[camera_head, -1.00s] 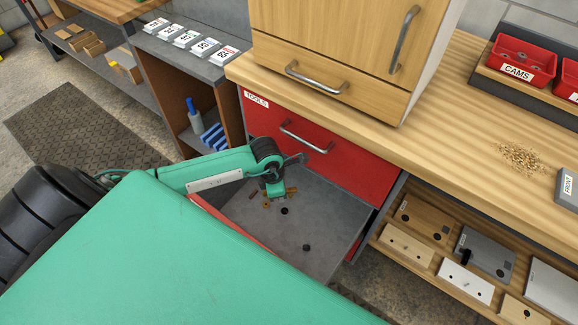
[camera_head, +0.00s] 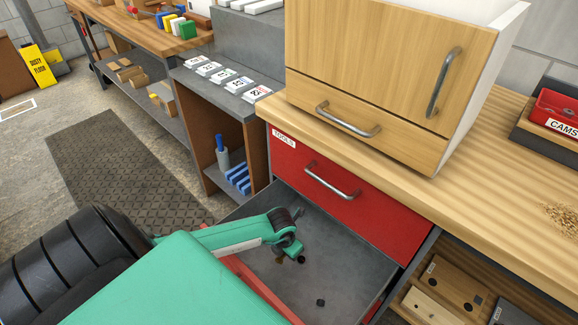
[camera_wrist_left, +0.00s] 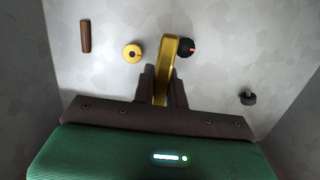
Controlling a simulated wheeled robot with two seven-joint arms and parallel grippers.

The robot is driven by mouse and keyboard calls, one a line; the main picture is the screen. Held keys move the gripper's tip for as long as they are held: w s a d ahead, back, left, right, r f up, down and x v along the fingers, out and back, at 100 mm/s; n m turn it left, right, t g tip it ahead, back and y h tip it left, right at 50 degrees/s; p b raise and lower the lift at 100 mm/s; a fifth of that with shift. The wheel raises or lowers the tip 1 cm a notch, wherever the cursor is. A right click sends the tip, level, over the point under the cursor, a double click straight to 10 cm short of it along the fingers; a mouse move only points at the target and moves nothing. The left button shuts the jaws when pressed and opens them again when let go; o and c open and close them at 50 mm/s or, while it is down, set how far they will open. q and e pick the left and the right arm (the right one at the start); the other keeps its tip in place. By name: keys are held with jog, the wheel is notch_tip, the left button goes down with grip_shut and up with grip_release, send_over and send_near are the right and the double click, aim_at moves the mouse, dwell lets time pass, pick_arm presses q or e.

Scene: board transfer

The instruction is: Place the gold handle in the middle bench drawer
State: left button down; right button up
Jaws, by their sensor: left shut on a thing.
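The gold handle (camera_wrist_left: 167,65) is a flat gold bar in the left wrist view. My left gripper (camera_wrist_left: 163,78) is shut on it, and the bar sticks out past the fingertips. In the head view my left gripper (camera_head: 287,247) is over the open drawer (camera_head: 335,278), below the closed red drawer front marked TOOLS. The handle cannot be made out there. Whether it touches the drawer floor is unclear.
The closed red TOOLS drawer (camera_head: 350,205) has a metal pull standing out above the open drawer. A wooden cabinet (camera_head: 375,70) stands on the bench top (camera_head: 480,170). A shelf with hole-drilled boards (camera_head: 455,285) is at the right. Drawer floor around the small parts is bare.

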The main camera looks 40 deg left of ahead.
aim_at(289, 262)
pick_arm(q)
notch_tip(289, 262, down, 4)
jog(key=shift+r, duration=0.25)
pick_arm(e)
jog(key=shift+s+r, duration=0.1)
jog(key=shift+r, duration=0.55)
pick_arm(q)
jog(key=shift+f+b, duration=0.2)
jog(key=shift+b, duration=0.15)
pick_arm(e)
jog(key=shift+f, duration=0.1)
